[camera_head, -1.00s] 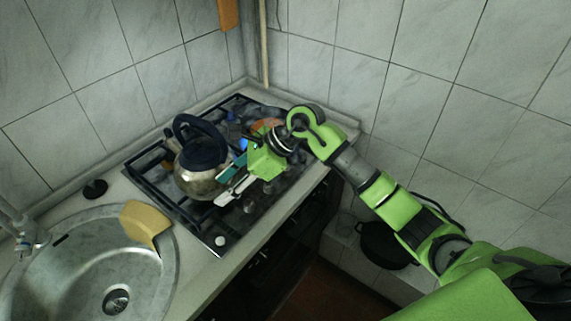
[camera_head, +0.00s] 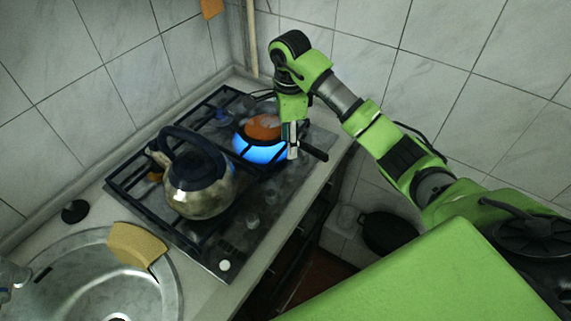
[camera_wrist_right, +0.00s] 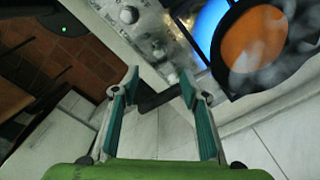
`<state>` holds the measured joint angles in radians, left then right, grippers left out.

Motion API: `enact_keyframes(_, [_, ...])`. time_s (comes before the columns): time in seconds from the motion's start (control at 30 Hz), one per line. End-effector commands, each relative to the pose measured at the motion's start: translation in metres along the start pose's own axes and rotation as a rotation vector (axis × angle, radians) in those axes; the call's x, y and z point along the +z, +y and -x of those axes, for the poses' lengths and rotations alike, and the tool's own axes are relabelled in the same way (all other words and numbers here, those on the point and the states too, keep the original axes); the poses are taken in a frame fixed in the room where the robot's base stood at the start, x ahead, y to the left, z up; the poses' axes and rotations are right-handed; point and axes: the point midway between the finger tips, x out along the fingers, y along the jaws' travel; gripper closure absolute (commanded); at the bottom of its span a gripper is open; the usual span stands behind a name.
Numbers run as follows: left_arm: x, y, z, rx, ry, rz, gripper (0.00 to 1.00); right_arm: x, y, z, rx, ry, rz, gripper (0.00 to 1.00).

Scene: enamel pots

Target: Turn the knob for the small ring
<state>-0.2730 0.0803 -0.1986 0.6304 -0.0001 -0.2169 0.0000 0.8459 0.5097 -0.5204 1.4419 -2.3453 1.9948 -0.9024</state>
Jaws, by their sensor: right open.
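The stove (camera_head: 215,245) has a row of knobs along its front edge. A white knob (camera_head: 224,265) is at the near end, and grey knobs (camera_head: 252,220) and (camera_head: 270,197) sit further along. In the right wrist view, knobs (camera_wrist_right: 129,14) and (camera_wrist_right: 158,54) show beyond my fingers. My right gripper (camera_head: 292,152) points down at the stove's far right end, beside a bright blue pan (camera_head: 258,152). It is open in the wrist view (camera_wrist_right: 158,88). A dark handle (camera_head: 314,152) passes between or beyond its fingers; I cannot tell which. The small ring is not clearly seen. My left gripper is out of view.
A metal kettle (camera_head: 198,190) with a dark handle stands on the left grate. The blue pan has an orange top (camera_head: 264,127). A sink (camera_head: 95,280) with a tan piece (camera_head: 138,245) on its rim is at left. Tiled walls close off the back and right.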

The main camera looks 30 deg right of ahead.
Motion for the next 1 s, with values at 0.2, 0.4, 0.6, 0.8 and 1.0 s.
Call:
enact_keyframes(0.2, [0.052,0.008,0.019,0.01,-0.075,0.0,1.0,0.001,0.003,-0.044,0.008,-0.001,-0.002,0.59])
enact_keyframes(0.4, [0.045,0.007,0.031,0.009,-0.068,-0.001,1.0,0.001,0.002,-0.085,0.006,-0.002,-0.002,0.59])
enact_keyframes(0.6, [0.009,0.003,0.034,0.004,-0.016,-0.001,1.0,0.001,0.001,-0.112,0.002,-0.003,-0.001,0.59])
enact_keyframes(0.8, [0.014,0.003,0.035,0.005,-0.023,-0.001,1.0,0.001,0.0,-0.122,0.0,-0.002,0.0,0.59])
enact_keyframes(1.0, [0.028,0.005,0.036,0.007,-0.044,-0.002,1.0,0.001,0.0,-0.122,-0.001,-0.002,0.0,0.59])
